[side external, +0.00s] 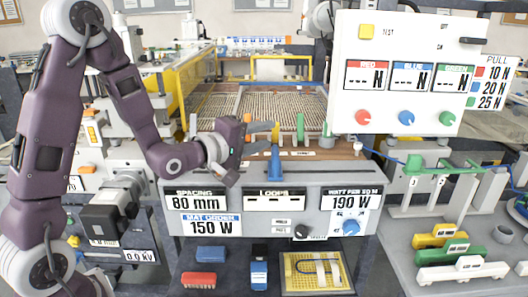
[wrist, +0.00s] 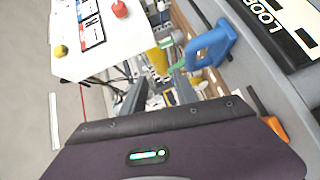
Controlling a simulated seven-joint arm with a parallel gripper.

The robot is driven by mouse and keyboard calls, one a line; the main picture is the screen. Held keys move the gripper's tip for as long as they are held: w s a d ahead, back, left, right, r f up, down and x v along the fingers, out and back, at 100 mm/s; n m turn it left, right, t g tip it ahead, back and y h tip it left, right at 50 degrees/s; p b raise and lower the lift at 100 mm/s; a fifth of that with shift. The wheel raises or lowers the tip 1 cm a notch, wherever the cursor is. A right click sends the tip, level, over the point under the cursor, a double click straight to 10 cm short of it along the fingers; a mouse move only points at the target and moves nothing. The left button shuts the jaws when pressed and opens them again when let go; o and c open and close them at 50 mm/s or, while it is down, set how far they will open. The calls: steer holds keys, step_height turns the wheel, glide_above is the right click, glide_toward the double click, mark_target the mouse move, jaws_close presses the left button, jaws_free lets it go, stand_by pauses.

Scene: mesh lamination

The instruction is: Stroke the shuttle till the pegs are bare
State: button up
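My gripper (side external: 266,131) reaches right from the wrist over the front edge of the mesh bed, its two fingers apart. The fingers also show apart in the wrist view (wrist: 156,92), with nothing visibly held between them. Close to the fingertips stand a yellow peg (side external: 275,133) and a green peg (side external: 300,127). A blue upright handle (side external: 275,163) rises from the console just below the fingers; a blue handle also shows in the wrist view (wrist: 211,46). I cannot tell which part is the shuttle. The mesh (side external: 265,105) lies in its frame behind.
A white panel (side external: 400,75) stands right of the gripper. Blue and red blocks (side external: 198,281) and a yellow tray (side external: 343,270) lie below. Yellow, green and white bars sit at right.

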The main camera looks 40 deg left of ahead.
steer(key=shift+r, duration=0.7)
steer(key=shift+c, duration=0.2)
